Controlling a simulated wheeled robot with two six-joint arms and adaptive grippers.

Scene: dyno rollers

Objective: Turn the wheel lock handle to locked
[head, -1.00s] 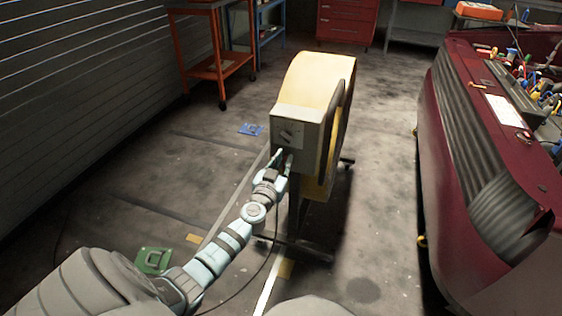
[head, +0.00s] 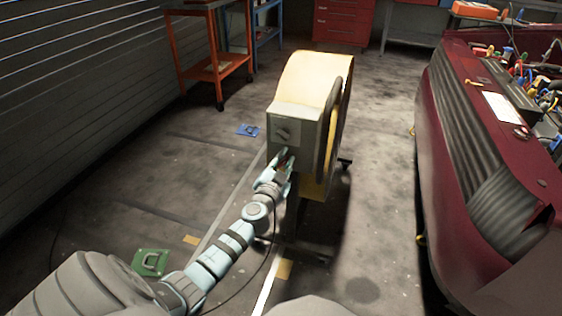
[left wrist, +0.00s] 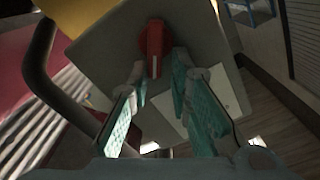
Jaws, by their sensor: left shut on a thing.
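My left gripper (head: 284,157) is at the lower front of that box. In the left wrist view a red handle (left wrist: 153,40) sits on the box between the tips of my left gripper (left wrist: 157,68), which is shut on it. The handle is mostly hidden in the head view, and I cannot read its lock position. My right gripper is not in view.
A dark rail (head: 328,130) curves along the unit's right side. An orange trolley (head: 214,68) is at the back left. A green item (head: 150,262) lies on the floor. The floor left of the unit is mostly clear.

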